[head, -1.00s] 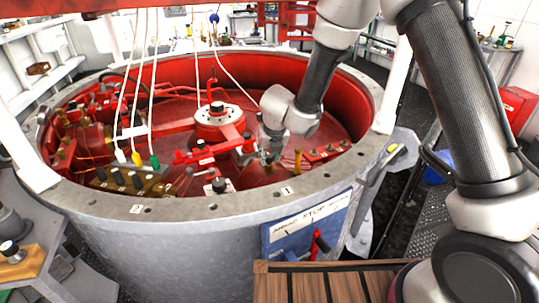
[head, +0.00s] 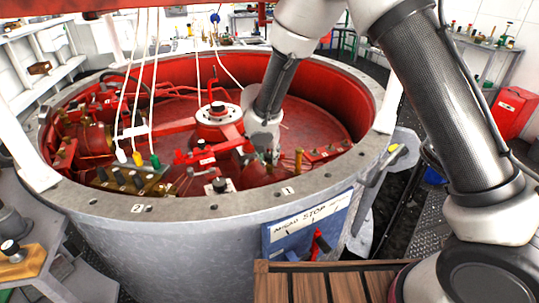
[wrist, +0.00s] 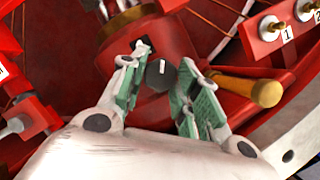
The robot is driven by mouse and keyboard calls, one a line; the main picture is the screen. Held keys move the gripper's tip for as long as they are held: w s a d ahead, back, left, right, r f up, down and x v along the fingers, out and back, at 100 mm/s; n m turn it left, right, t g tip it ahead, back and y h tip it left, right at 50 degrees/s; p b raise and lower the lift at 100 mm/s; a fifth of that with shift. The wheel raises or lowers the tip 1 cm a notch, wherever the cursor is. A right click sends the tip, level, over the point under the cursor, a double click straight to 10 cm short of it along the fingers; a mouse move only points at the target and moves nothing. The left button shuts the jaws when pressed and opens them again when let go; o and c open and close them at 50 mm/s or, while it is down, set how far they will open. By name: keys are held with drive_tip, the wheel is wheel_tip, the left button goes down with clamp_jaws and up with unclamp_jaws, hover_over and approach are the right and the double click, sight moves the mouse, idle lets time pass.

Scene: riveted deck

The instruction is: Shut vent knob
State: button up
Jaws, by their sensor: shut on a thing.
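The vent knob (wrist: 160,75) is a dark round knob with a white pointer mark, on a red housing in the wrist view. My gripper (wrist: 157,83) has green-padded fingers on its left and right sides, and it is shut on the knob. In the wrist view the white mark points nearly straight up the picture. In the head view my gripper (head: 268,156) reaches down into the red round well, right of the central hub. There my wrist and fingers hide the knob.
A brass handle (wrist: 240,88) lies close right of my gripper. Brass terminals (wrist: 271,27) stand farther right. The grey well rim (head: 255,197) surrounds the red well. White cords (head: 138,85) hang at the left. A blue stop panel (head: 310,225) is on the outer wall.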

drive_tip(key=m+h, duration=0.1)
drive_tip(key=m, duration=0.1)
drive_tip(key=m+g+h, duration=0.1)
drive_tip(key=m, duration=0.2)
drive_tip(key=shift+w+a+m, duration=0.1)
drive_tip(key=shift+a+m, duration=0.1)
drive_tip(key=shift+m, duration=0.1)
drive_tip(key=m+g, duration=0.1)
drive_tip(key=m, duration=0.1)
drive_tip(key=m+h, duration=0.1)
drive_tip(key=m, duration=0.2)
drive_tip(key=shift+w+g, duration=0.2)
drive_tip(key=shift+g, duration=0.2)
drive_tip(key=shift+m, duration=0.4)
drive_tip(key=o, duration=1)
drive_tip(key=w+v, duration=0.1)
drive_tip(key=v, duration=0.6)
drive_tip(key=shift+s+r, duration=0.3)
drive_tip(key=shift+s, duration=0.2)
